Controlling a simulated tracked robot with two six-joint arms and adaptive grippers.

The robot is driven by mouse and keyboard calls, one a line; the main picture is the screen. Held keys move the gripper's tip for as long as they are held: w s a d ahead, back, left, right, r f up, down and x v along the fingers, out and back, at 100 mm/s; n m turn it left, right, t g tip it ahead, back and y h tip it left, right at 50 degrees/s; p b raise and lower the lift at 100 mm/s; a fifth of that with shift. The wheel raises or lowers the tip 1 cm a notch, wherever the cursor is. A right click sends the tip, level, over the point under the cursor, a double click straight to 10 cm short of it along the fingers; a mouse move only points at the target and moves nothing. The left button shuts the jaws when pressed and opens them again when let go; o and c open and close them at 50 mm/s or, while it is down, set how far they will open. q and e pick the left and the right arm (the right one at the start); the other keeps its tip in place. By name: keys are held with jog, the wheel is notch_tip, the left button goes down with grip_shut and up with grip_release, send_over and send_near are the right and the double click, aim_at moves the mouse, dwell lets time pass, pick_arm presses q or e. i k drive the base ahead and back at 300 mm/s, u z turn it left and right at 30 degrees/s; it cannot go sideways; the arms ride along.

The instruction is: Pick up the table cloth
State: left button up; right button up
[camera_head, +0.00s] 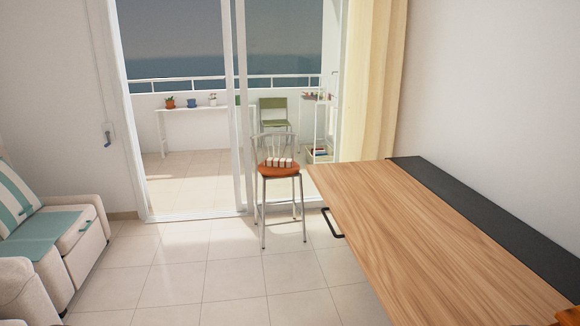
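No cloth is plainly laid over the wooden table (430,225); its light wood top looks bare. A dark strip (480,215) runs along the table's wall side; I cannot tell whether it is cloth or part of the table. A small red-and-white striped thing (279,162), perhaps folded cloth, lies on the orange seat of a metal stool (278,172). A green-and-white striped cloth (14,202) lies on the sofa's back, and a plain teal piece (38,232) on its seat and arm. Neither gripper is in view.
The pale sofa (85,250) stands at the left. Open tiled floor (215,275) lies between sofa and table. A black handle (332,224) sticks out from the table's left edge. Glass sliding doors (190,110) lead to a balcony with a green chair (273,110) and potted plants.

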aim_at(269, 162)
jog(key=u, duration=0.15)
jog(key=i, duration=1.9)
jog(key=u, duration=0.3)
jog(key=i, duration=2.7)
jog(key=z, duration=0.55)
jog(key=i, duration=1)
jog(key=z, duration=0.3)
